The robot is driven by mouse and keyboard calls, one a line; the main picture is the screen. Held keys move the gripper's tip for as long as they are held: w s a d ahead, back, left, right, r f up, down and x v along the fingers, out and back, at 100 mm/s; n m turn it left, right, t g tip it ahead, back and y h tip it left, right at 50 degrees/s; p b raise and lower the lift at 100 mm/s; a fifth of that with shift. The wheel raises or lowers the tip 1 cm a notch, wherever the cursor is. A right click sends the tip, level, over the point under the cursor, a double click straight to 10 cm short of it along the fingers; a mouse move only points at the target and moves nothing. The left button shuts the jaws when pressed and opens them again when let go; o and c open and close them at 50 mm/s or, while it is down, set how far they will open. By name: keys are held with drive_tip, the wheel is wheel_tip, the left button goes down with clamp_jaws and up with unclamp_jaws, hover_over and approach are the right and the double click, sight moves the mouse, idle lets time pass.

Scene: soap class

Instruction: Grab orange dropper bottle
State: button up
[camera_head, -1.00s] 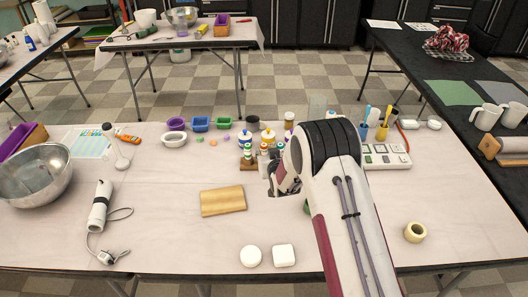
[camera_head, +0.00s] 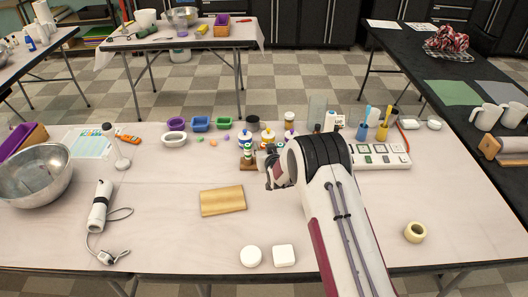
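A cluster of small dropper bottles (camera_head: 246,140) with coloured parts stands at a small wooden rack (camera_head: 248,166) near the back middle of the table. More small bottles with white and coloured tops (camera_head: 268,137) stand just right of it. At this size I cannot tell which one is the orange dropper bottle. My gripper (camera_head: 271,176) is just right of the wooden rack, close to the bottles. Its fingers are small, dark and partly hidden by my arm, so their opening and any contact with a bottle cannot be made out.
A wooden board (camera_head: 222,201) lies in front of the rack. Purple (camera_head: 176,124) and blue (camera_head: 200,124) trays, a white dish (camera_head: 174,140) and brown-topped jars (camera_head: 290,119) stand behind. A white palette-like board (camera_head: 380,156) lies right of my arm.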

idle(0.4)
drive_tip(key=c, duration=0.7)
drive_tip(key=shift+r, duration=0.2)
drive_tip(key=shift+r, duration=4.8)
